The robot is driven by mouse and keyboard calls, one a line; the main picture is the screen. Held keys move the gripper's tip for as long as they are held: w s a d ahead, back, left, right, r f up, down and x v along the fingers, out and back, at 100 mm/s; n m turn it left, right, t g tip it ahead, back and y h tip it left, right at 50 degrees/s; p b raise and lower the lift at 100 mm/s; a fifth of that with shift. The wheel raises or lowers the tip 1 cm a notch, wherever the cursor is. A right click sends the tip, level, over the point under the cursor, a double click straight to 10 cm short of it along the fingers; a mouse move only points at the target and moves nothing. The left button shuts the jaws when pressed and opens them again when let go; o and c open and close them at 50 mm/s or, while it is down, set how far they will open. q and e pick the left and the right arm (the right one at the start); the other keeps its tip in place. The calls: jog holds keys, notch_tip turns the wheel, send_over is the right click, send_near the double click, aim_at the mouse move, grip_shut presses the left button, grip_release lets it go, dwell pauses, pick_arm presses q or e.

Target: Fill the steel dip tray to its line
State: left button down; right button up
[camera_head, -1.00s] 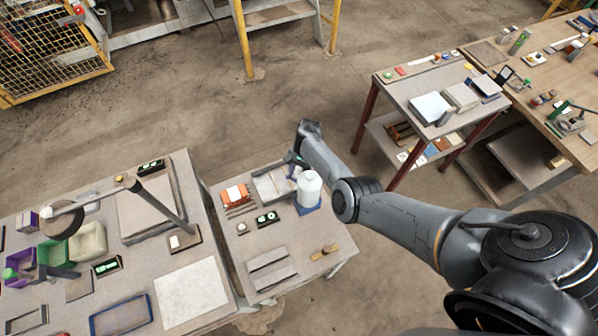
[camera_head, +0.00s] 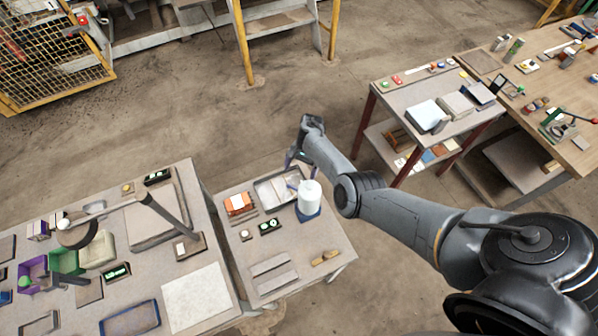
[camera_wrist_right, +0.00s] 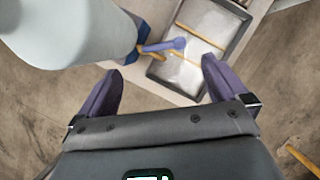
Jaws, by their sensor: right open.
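The steel dip tray (camera_head: 268,193) lies at the back of the small middle table. In the right wrist view the tray (camera_wrist_right: 238,44) is a shallow grey pan with a dark rim; tan strips cross its pale inside, and I cannot tell its level. A large white bottle (camera_head: 310,196) stands upright on a blue base (camera_head: 308,214) right of the tray. It fills the upper left of the wrist view (camera_wrist_right: 75,25). A purple-blue lever-like part (camera_wrist_right: 165,45) reaches from beside the bottle over the tray. My right gripper (camera_head: 293,160) is open and empty near the tray's far edge.
An orange box (camera_head: 238,203), a black device with green lights (camera_head: 270,226), grey strips (camera_head: 272,272) and a wooden piece (camera_head: 325,257) share the table. A cluttered bench (camera_head: 195,300) stands left, a red-legged cart (camera_head: 395,90) right. Open floor lies behind.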

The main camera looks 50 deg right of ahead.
jog(key=shift+p+v, duration=1.7)
jog(key=shift+v, duration=1.15)
jog(key=shift+s, duration=0.1)
jog(key=shift+d, duration=0.1)
jog(key=v, duration=1)
jog(key=shift+r, duration=0.35)
jog(key=shift+c, duration=0.2)
